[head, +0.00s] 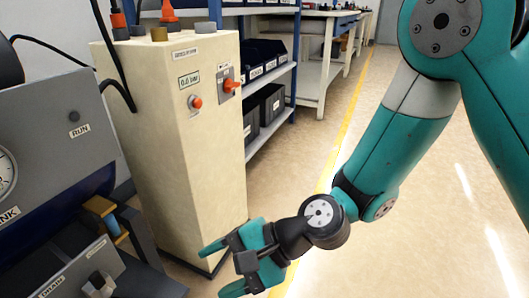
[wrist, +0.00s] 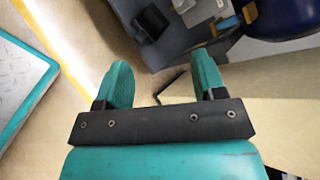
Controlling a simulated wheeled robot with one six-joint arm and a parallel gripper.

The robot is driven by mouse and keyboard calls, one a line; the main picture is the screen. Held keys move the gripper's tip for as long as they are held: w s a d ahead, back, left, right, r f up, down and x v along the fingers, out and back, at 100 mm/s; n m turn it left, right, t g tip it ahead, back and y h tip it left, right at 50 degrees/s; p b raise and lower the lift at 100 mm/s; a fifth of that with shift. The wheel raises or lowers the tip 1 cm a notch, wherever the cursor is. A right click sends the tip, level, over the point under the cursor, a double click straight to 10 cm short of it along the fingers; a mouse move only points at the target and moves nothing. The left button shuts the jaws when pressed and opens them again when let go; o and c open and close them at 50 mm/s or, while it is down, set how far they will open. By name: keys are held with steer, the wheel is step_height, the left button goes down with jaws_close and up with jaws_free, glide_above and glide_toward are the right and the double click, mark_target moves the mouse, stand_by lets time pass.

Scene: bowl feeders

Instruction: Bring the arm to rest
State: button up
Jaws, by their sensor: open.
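My gripper (head: 222,270) hangs low in the head view, at the end of my teal arm. It is in front of the lower part of the cream cabinet, over the floor. Its two teal fingers are spread apart with nothing between them. In the wrist view my gripper (wrist: 165,85) also shows open and empty, with floor and part of a grey machine beyond the fingertips. My arm reaches down and to the left from the upper right of the head view.
The cream cabinet (head: 175,150) has a red-orange switch and a 0.0 bar label. A grey machine (head: 55,130) with a RUN button stands at the left. Shelves with dark bins (head: 265,105) are behind. The floor (head: 400,240) at the right is clear, with a yellow line.

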steer(key=s+d+r+n+t+h+p, duration=0.1)
steer(key=s+d+r+n+h+p, duration=0.25)
steer(key=d+r+n, duration=0.55)
steer(key=s+d+r+n+t+h+p, duration=0.1)
steer(key=s+d+r+n+h+p, duration=0.3)
steer(key=d+r, duration=0.85)
step_height(320, 180, up, 37)
steer(key=w+p, duration=0.1)
steer(key=p, duration=3.6)
steer(key=shift+w+d+r, duration=0.15)
steer(key=shift+w+r, duration=0.05)
steer(key=shift+w, duration=0.05)
steer(key=shift+h, duration=0.25)
